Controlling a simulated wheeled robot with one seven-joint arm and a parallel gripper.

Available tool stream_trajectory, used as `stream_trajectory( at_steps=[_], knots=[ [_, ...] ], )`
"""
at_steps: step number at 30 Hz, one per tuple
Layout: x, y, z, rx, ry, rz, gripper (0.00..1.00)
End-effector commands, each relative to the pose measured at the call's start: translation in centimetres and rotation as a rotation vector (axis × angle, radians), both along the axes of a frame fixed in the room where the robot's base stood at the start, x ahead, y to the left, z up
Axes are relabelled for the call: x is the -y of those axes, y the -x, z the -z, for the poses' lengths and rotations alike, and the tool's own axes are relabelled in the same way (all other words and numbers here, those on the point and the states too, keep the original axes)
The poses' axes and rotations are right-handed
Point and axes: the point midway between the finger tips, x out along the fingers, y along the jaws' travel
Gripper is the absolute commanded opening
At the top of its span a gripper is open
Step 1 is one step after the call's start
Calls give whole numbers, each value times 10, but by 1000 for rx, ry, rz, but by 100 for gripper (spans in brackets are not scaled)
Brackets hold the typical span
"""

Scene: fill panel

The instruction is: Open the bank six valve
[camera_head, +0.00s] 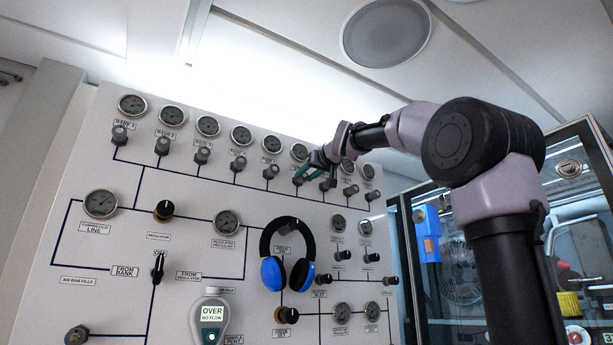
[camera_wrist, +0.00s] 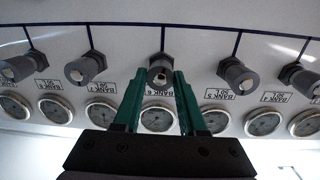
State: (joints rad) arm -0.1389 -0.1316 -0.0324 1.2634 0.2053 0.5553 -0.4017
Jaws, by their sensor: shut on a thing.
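The bank six valve (camera_wrist: 160,75) is a dark grey knob on the light panel. In the wrist view it sits between my two green fingers, beside an upside-down label that reads BANK 6. My gripper (camera_wrist: 159,78) is shut on this knob. In the head view my gripper (camera_head: 306,178) reaches the upper right of the panel from the right, below the bank six gauge (camera_head: 299,152). The fingers largely hide the valve there. Whether the knob has turned cannot be told.
Similar knobs stand close on both sides, such as the bank five valve (camera_wrist: 237,75) and bank seven valve (camera_wrist: 86,67). Blue and black headphones (camera_head: 287,255) hang on the panel below. A glass-fronted cabinet (camera_head: 480,250) is at the right.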

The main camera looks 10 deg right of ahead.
Motion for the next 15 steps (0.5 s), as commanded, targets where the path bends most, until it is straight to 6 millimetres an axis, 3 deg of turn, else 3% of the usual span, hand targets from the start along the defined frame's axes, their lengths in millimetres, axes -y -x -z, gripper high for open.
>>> stream_trajectory(
  at_steps=[12,13,15],
  knots=[
    [-1,-1,3,-6,6,-2,0],
    [-1,-1,3,-6,6,-2,52],
    [-1,-1,3,-5,5,-2,70]
  ],
)
